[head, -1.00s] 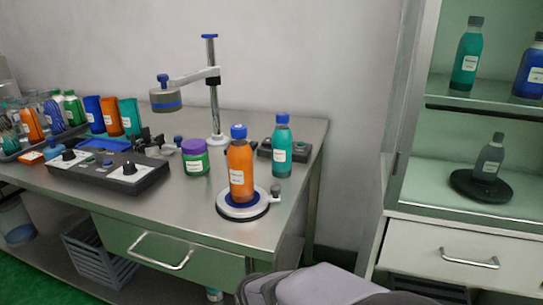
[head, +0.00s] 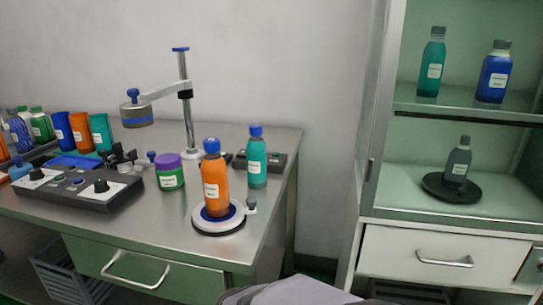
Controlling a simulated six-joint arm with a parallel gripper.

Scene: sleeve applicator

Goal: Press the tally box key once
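No box in the head view is readably marked as the tally box. A low dark box (head: 277,161) sits at the back right of the steel bench, partly hidden behind a teal bottle (head: 257,158) and an orange bottle (head: 212,178); its key cannot be made out. A dark control panel (head: 77,199) with two black knobs and a small button between them lies at the left of the bench. My gripper is out of view; only a grey part of my arm shows at the bottom edge.
The orange bottle stands on a round white-rimmed plate (head: 233,223). A purple-lidded jar (head: 170,174) and a post with a side arm (head: 186,100) stand nearby. Cups and bottles crowd the left. A shelved cabinet (head: 372,160) stands at the right.

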